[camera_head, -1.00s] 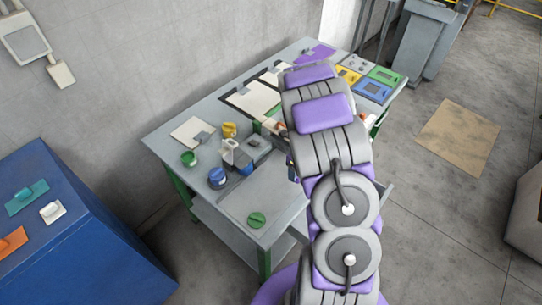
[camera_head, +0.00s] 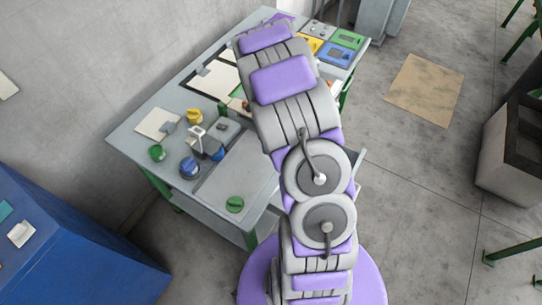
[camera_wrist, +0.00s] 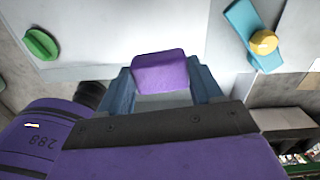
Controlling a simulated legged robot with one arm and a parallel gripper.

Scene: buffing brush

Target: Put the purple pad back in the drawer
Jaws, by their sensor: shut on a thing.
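The purple pad (camera_wrist: 160,70) is between the blue-grey fingers of my gripper (camera_wrist: 162,84) in the wrist view. My gripper is shut on it, above a pale grey surface. In the head view my arm hides the gripper and the pad. A grey edge (camera_head: 357,162), which looks like part of a pulled-out drawer, juts out to the right of my arm at the workbench. The drawer's inside is mostly hidden behind my arm.
The grey workbench (camera_head: 132,133) carries a green knob (camera_head: 235,204), a blue round part (camera_head: 189,166), a yellow part (camera_head: 194,116) and coloured boxes. A blue cabinet (camera_head: 70,240) stands at left. Open floor with a cardboard sheet (camera_head: 424,90) lies right.

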